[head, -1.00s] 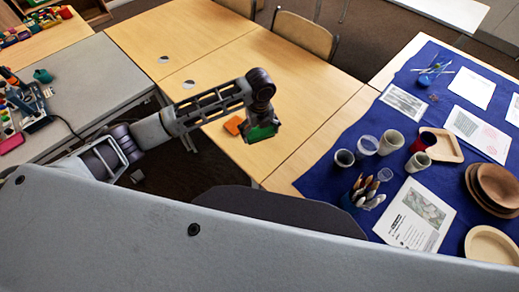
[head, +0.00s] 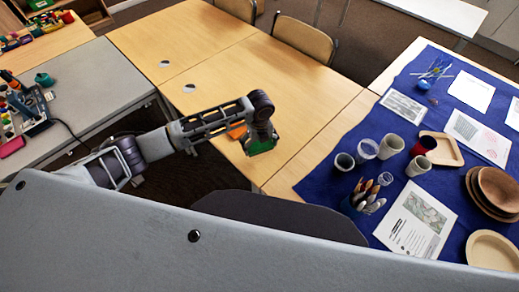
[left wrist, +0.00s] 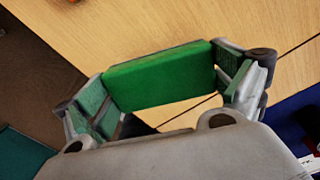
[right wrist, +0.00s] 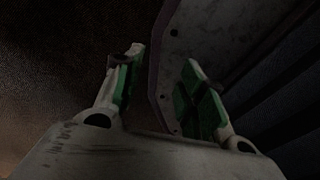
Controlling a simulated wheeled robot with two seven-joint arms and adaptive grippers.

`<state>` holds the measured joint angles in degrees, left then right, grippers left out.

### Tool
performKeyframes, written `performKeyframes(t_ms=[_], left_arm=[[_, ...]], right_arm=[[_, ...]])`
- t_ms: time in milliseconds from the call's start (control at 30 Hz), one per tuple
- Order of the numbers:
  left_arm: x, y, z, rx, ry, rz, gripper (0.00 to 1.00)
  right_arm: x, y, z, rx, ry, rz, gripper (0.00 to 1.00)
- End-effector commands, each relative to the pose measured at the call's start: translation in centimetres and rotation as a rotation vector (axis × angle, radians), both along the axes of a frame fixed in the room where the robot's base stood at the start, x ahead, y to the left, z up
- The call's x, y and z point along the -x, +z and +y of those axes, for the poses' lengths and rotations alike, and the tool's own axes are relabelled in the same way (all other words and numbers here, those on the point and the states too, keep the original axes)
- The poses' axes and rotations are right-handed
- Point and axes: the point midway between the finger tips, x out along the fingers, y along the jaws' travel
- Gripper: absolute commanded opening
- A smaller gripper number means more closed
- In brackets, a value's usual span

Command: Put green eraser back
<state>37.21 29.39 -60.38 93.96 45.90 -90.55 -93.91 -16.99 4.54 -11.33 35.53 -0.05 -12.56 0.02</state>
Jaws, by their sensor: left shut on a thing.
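The green eraser (head: 258,149) is a green block held at the end of my left arm, over the wooden tables in the head view. In the left wrist view the green eraser (left wrist: 160,77) spans the gap between the two fingers. My left gripper (left wrist: 165,85) is shut on it, with the wooden tabletop below. In the head view the left gripper's fingers are mostly hidden by the wrist. My right gripper (right wrist: 160,85) shows only in the right wrist view. Its fingers are apart with nothing between them.
An orange thing (head: 236,131) lies on the wooden table (head: 310,85), partly behind my left arm. To the right, a blue cloth (head: 398,168) bears cups, a brush pot (head: 362,200), sheets and wooden dishes. A grey desk (head: 90,85) stands left. Much of the wooden tabletop is clear.

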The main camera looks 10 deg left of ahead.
Motion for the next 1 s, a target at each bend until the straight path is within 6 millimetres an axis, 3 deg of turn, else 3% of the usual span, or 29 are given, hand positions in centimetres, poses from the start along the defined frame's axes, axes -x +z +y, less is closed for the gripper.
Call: performKeyframes(t_ms=[367, 533, 733, 1000], left_arm=[[0.0, -0.2, 0.0, 0.000, 0.000, 0.000, 0.65], [0.0, -1.6, 0.0, -0.001, 0.001, -0.001, 0.65], [0.0, -3.5, 0.0, 0.000, 0.001, 0.000, 0.65], [0.0, -3.8, 0.0, 0.000, 0.000, -0.001, 0.65]], right_arm=[[0.0, 0.0, -1.2, 0.013, 0.005, 0.000, 0.40], [0.0, 0.0, -1.8, 0.019, 0.006, 0.000, 0.40], [0.1, 0.0, -1.5, 0.016, 0.005, 0.001, 0.40], [0.1, 0.0, -0.4, 0.005, 0.002, 0.001, 0.40]])
